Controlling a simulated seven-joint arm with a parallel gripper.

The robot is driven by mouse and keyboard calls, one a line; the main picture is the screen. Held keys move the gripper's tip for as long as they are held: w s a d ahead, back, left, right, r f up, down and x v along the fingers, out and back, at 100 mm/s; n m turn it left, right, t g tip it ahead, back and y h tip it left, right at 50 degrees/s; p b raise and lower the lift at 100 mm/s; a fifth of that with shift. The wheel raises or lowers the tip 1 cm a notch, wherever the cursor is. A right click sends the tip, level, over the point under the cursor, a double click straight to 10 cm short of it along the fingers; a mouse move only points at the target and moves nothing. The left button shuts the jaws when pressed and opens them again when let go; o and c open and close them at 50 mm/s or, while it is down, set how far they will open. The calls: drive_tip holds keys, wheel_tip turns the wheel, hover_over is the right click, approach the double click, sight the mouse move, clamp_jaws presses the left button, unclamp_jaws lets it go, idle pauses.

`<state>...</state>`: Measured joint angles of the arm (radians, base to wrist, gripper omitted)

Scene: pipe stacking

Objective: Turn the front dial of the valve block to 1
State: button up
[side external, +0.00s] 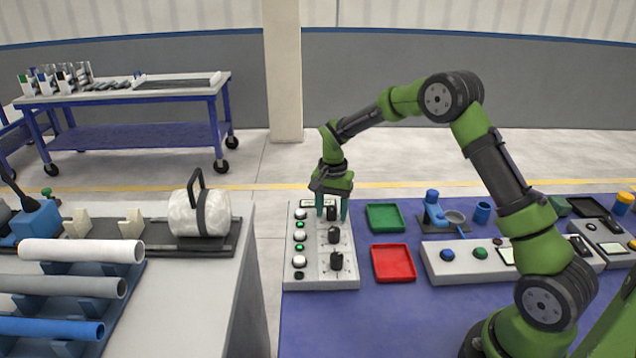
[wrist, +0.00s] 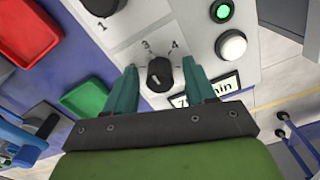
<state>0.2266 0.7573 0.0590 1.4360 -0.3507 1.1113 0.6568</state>
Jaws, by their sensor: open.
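The valve block (side external: 308,270) is a pale panel with three black dials in a row and a column of buttons, some lit green. My gripper (side external: 332,211) points down over the dial farthest from the side camera (side external: 331,214). In the wrist view this black dial (wrist: 159,74) sits between the open teal fingers of my gripper (wrist: 159,68), with a visible gap on either side. The marks 3 and 4 show beside it. The middle dial (side external: 334,235) and the dial nearest the side camera (side external: 336,261) stand clear of the gripper.
A green tray (side external: 385,218) and a red tray (side external: 393,263) lie right of the block on the blue table (side external: 400,325). A small display (wrist: 205,92) lies beside the straddled dial. A grey bench with pipes (side external: 80,250) stands left, across a gap.

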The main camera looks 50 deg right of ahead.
drive_tip(key=shift+c, duration=0.3)
clamp_jaws()
drive_tip(key=shift+n, duration=0.3)
drive_tip(key=n, duration=1.1)
drive_tip(key=shift+n, duration=0.3)
drive_tip(key=n, duration=0.6)
drive_tip(key=shift+d, duration=0.1)
drive_tip(key=n, duration=0.5)
drive_tip(key=shift+n, duration=0.4)
